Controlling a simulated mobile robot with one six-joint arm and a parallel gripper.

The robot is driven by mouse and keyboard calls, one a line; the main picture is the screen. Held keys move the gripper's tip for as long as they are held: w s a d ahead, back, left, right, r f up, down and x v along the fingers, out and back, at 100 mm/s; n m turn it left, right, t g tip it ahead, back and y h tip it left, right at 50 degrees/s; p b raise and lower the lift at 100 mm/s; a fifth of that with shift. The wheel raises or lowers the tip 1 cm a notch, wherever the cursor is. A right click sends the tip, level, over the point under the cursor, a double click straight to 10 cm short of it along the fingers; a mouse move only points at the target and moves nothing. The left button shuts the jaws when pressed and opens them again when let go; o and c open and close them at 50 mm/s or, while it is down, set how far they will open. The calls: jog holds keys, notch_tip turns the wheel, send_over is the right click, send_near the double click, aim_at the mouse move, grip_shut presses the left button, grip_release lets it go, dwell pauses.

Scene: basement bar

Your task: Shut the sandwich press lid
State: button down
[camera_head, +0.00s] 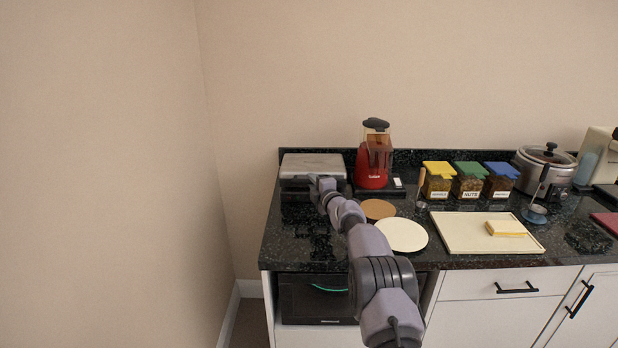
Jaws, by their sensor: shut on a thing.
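The sandwich press (312,167) stands at the left end of the dark counter, against the back wall. Its grey lid lies about flat over the base; whether a gap remains is too small to tell. My gripper (318,183) is at the press's front edge, shut on the press lid at its front. The fingertips are small and partly hidden by my wrist. My arm reaches in from the front and covers part of the press's front right side.
A red blender (373,160) stands right of the press. A brown round board (377,209) and a white plate (402,235) lie near my arm. The counter's front left is clear.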

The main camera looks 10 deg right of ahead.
jog(key=shift+f+b, duration=0.55)
jog(key=shift+f, duration=0.6)
jog(key=shift+s+f, duration=0.1)
jog(key=c, duration=1.4)
grip_release()
jog(key=shift+f, duration=0.1)
jog(key=shift+o, duration=0.2)
jog(key=shift+s+d, duration=0.1)
jog(key=shift+s, duration=0.4)
jog(key=p+v, duration=0.3)
jog(key=v, duration=1.3)
jog(key=shift+s+p, duration=0.15)
jog(key=shift+p, duration=0.2)
jog(key=shift+d, duration=0.1)
